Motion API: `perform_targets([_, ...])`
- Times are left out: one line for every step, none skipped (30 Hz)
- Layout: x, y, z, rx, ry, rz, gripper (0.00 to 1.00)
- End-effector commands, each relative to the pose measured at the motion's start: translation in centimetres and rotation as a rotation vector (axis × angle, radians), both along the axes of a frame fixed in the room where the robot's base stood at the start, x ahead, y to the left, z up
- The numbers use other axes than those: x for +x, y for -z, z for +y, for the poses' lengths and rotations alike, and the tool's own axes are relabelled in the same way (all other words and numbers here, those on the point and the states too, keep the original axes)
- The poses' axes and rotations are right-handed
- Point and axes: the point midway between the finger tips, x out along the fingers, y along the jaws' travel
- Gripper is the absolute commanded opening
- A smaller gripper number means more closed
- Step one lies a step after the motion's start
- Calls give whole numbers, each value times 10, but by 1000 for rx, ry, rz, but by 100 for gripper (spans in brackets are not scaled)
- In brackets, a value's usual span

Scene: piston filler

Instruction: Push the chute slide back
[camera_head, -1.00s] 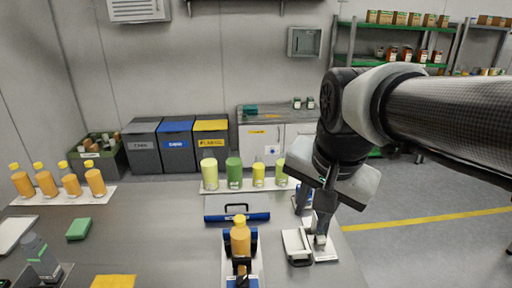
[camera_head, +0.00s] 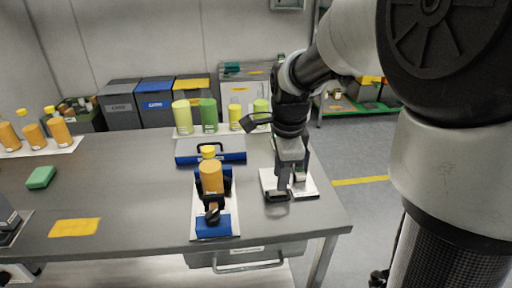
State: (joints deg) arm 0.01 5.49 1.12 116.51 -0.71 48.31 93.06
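My gripper (camera_head: 284,188) points down at a small device on a white base plate (camera_head: 311,187) at the right of the table. I cannot make out the chute slide for certain; my gripper and wrist cover much of this device. The gripper's fingertips are small and dark against the device's parts, so I cannot tell whether they are open, shut or touching it. Left of it, an orange bottle (camera_head: 210,176) with a yellow cap stands upright in a dark holder on another white plate (camera_head: 228,218), with a blue block (camera_head: 213,226) at its front.
A blue-and-grey case (camera_head: 196,157) lies behind the bottle. Several yellow and green containers (camera_head: 208,114) stand in a row behind it. A green block (camera_head: 41,177) and a yellow cloth (camera_head: 75,227) lie at the left. The table middle is clear. My arm fills the right side.

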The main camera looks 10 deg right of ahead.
Motion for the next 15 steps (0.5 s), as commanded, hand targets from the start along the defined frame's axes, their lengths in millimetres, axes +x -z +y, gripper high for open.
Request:
perform_targets([1, 15, 0, 0, 0, 5, 26])
perform_targets([3, 21, 0, 0, 0, 4, 26])
perform_targets([4, 30, 0, 0, 0, 5, 26])
perform_targets([5, 36, 0, 0, 0, 3, 26])
perform_targets([6, 42, 0, 0, 0, 4, 26])
perform_targets([7, 49, 0, 0, 0, 4, 26])
perform_targets([8, 54, 0, 0, 0, 3, 26])
perform_targets([9, 59, 0, 0, 0, 4, 26])
perform_targets([10, 65, 0, 0, 0, 3, 26])
perform_targets([11, 68, 0, 0, 0, 2, 26])
perform_targets([12, 71, -1, -1, 0, 2, 26])
perform_targets([13, 75, -1, -1, 0, 1, 26])
perform_targets([13, 78, -1, -1, 0, 0, 26])
perform_targets([14, 80, -1, -1, 0, 1, 26])
perform_targets([14, 82, -1, -1, 0, 1, 26])
